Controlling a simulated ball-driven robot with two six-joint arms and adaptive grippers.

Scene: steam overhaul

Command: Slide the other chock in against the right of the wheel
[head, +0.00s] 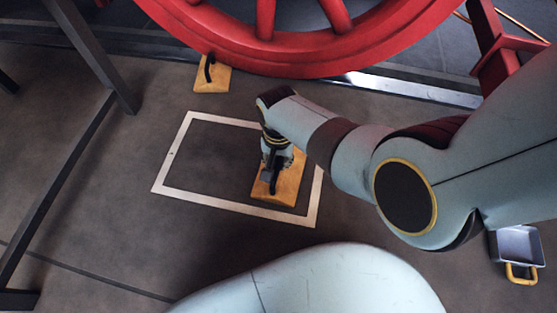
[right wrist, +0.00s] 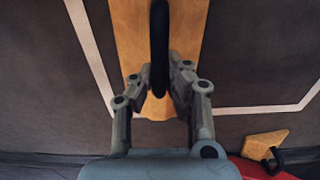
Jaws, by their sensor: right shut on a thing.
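The red wheel (head: 265,62) stands on a rail at the top of the head view. One wooden chock (head: 212,80) with a black handle sits at the wheel's lower left. The other chock (head: 288,189), orange-yellow with a black handle, is on or just above the floor inside the right part of a white outline, apart from the wheel. My right gripper (head: 273,165) is over it, shut on its handle. In the right wrist view the fingers (right wrist: 158,76) close around the black handle of this chock (right wrist: 190,28). My left gripper is not in view.
The white painted outline (head: 172,155) marks the floor. The pale rail (head: 400,88) runs under the wheel. A dark metal frame (head: 60,190) stands at the left. A grey tray with a yellow handle (head: 518,247) lies at the lower right. Floor between the outline and wheel looks clear.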

